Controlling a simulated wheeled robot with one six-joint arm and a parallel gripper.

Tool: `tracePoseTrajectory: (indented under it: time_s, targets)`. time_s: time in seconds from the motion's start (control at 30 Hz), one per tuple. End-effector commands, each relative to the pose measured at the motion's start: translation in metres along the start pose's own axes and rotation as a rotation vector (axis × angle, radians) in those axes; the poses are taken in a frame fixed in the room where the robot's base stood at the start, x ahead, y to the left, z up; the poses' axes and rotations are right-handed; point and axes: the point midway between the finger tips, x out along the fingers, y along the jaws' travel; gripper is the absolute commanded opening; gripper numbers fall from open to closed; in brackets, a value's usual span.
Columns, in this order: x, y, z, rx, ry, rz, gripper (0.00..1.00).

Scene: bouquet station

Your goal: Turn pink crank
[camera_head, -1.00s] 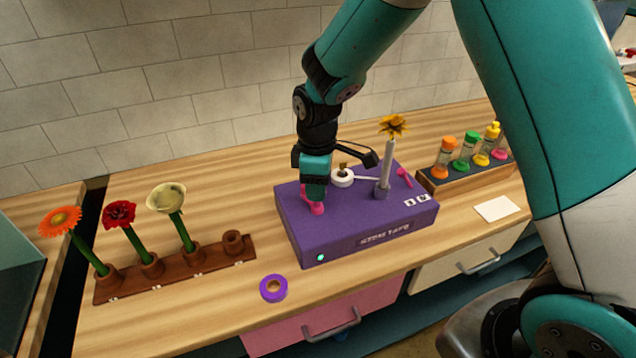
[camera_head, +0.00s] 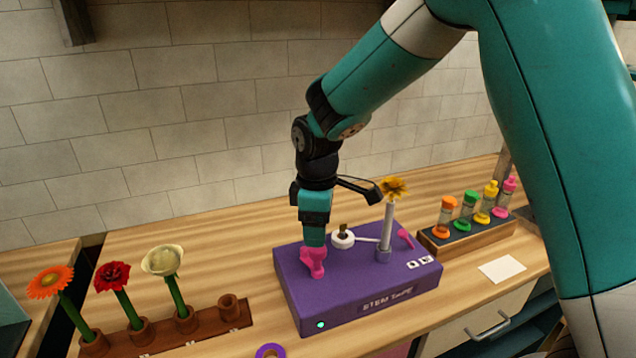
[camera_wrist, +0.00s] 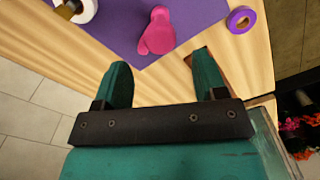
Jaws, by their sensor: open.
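The purple stem taper box (camera_head: 350,298) sits on the wooden counter with a green light on its front. A pink crank (camera_head: 314,263) stands on the left part of its top. It also shows in the wrist view (camera_wrist: 157,32), as a rounded pink handle ahead of the fingers. My gripper (camera_head: 314,240) points down right over the crank in the head view. In the wrist view my gripper (camera_wrist: 160,82) is open with nothing between its fingers, and the crank lies just beyond the fingertips. Whether a finger touches the crank, I cannot tell.
A yellow flower (camera_head: 394,188) stands on the box with its stem wrapped, beside a white tape roll (camera_head: 342,239). A brown rack (camera_head: 210,325) with flowers is at left. A bottle rack (camera_head: 470,230) and white card (camera_head: 501,269) are at right. A purple tape ring (camera_wrist: 241,19) lies nearby.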

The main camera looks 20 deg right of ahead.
Motion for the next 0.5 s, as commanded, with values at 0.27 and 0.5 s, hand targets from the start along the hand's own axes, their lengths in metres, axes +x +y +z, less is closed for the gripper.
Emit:
tracePoseTrajectory:
  time_s: [0.27,0.5]
  targets:
    - [-0.071,0.001,-0.001,0.000,0.004,0.005,0.65]
    - [-0.110,0.001,0.000,0.001,0.002,0.002,0.65]
